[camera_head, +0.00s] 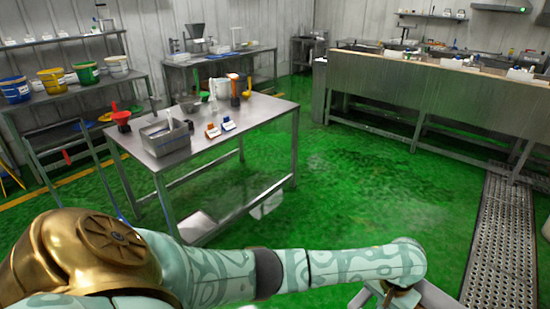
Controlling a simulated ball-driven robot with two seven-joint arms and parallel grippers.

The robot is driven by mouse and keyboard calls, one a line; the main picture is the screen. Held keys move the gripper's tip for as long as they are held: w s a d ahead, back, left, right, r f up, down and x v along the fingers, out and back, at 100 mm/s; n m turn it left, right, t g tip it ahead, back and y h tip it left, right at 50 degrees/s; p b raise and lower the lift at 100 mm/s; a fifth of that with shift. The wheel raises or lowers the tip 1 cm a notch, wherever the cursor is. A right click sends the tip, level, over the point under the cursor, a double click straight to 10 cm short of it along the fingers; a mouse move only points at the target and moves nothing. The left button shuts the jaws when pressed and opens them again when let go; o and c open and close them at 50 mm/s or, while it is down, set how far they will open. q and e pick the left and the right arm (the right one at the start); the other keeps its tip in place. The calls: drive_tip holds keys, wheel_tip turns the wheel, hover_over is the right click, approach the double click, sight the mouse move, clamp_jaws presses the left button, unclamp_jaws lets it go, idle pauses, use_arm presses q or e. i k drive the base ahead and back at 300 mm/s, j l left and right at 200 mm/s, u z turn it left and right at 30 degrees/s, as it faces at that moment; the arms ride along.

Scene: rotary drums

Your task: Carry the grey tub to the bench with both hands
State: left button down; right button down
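A grey tub (166,137) stands upright on the near left corner of a steel table (258,112); its contents cannot be made out. A long steel-fronted bench (420,98) runs along the right side, across the green floor. Another steel bench (225,56) stands against the back wall. My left arm crosses the bottom of the view, and its gripper (402,297) is at the lower edge, partly cut off, well away from the tub. Whether it is open or shut cannot be told. My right gripper is not in view.
Small orange and blue items (220,129), a red scoop (121,119) and several utensils share the table. Shelves with coloured buckets (52,80) stand at left. The green floor (370,185) between table and bench is clear. A metal grating (503,240) lies at right.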

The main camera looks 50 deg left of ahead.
sight(260, 111)
drive_tip(key=k+u, duration=0.25)
drive_tip(key=u, duration=2.85)
drive_tip(key=i+z, duration=0.25)
drive_tip(key=i, duration=0.2)
drive_tip(key=i+j+z, duration=0.25)
drive_tip(key=i, duration=0.2)
drive_tip(key=i+l+z, duration=0.15)
drive_tip(key=i+z, duration=0.15)
drive_tip(key=z, duration=0.15)
drive_tip(key=i+z, duration=0.6)
drive_tip(key=z, duration=0.25)
drive_tip(key=i+l+z, duration=0.15)
drive_tip(key=i+z, duration=0.3)
drive_tip(key=i+j+z, duration=0.1)
drive_tip(key=i+z, duration=0.35)
drive_tip(key=i, duration=0.2)
drive_tip(key=i+z, duration=0.25)
drive_tip(key=i, duration=0.35)
drive_tip(key=i+j+z, duration=0.2)
drive_tip(key=i, duration=0.4)
drive_tip(key=i+l+z, duration=0.1)
drive_tip(key=i+z, duration=0.15)
drive_tip(key=i, duration=0.3)
drive_tip(key=i+z, duration=0.3)
drive_tip(key=i, duration=0.3)
